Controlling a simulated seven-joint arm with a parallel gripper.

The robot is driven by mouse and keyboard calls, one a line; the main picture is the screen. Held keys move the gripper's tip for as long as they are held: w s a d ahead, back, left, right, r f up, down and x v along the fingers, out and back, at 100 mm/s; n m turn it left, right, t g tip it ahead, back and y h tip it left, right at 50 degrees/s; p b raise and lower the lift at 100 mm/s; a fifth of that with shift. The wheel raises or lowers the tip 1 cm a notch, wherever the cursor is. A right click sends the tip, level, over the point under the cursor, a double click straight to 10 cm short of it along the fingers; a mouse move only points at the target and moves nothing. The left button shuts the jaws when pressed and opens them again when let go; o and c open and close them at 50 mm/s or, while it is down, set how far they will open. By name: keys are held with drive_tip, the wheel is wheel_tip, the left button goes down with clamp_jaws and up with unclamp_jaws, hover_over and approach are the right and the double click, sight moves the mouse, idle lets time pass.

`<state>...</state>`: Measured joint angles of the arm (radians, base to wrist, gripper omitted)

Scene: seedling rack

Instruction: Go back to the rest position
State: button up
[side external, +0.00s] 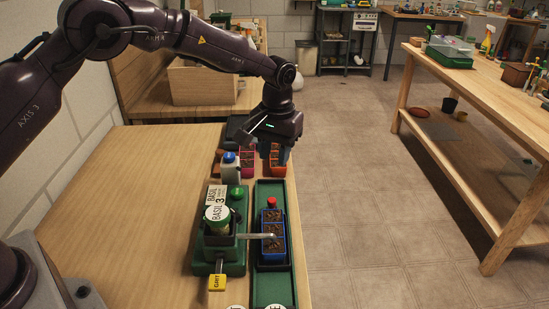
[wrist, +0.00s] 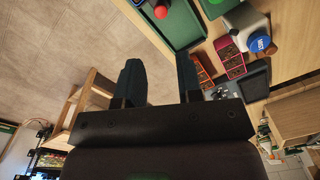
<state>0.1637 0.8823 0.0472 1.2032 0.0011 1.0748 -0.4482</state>
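My gripper (side external: 276,156) hangs in the air above the far end of the green seedling rack, over the red and orange trays (side external: 278,165). In the wrist view my gripper (wrist: 158,66) has its two dark fingers apart, with nothing between them. A blue seedling tray (side external: 272,240) with dark soil sits in the green channel (side external: 273,289), well nearer the camera than my gripper. A green station (side external: 203,266) beside it carries a pot with a green-rimmed lid (side external: 216,213) and a thin metal arm reaching over the blue tray.
A white dispenser with a blue top (side external: 230,170) stands left of my gripper; it also shows in the wrist view (wrist: 258,42). A red button (side external: 272,202) sits behind the blue tray. The wooden table (side external: 130,220) is clear on the left.

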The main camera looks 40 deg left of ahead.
drive_tip(key=s+a+r+m+t, duration=0.1)
drive_tip(key=s+a+r+t, duration=0.1)
drive_tip(key=s+r, duration=0.4)
drive_tip(key=s+a+r+m+t, duration=0.1)
drive_tip(key=s+r, duration=0.5)
drive_tip(key=s, duration=0.9)
drive_tip(key=s+a+r+m+t, duration=0.1)
drive_tip(key=s+a+r+t, duration=0.1)
drive_tip(key=s+r, duration=0.4)
drive_tip(key=s+a, duration=0.1)
drive_tip(key=s, duration=0.4)
drive_tip(key=shift+a+r+m+t, duration=0.25)
drive_tip(key=shift+r+m+t, duration=0.05)
drive_tip(key=shift+t, duration=0.1)
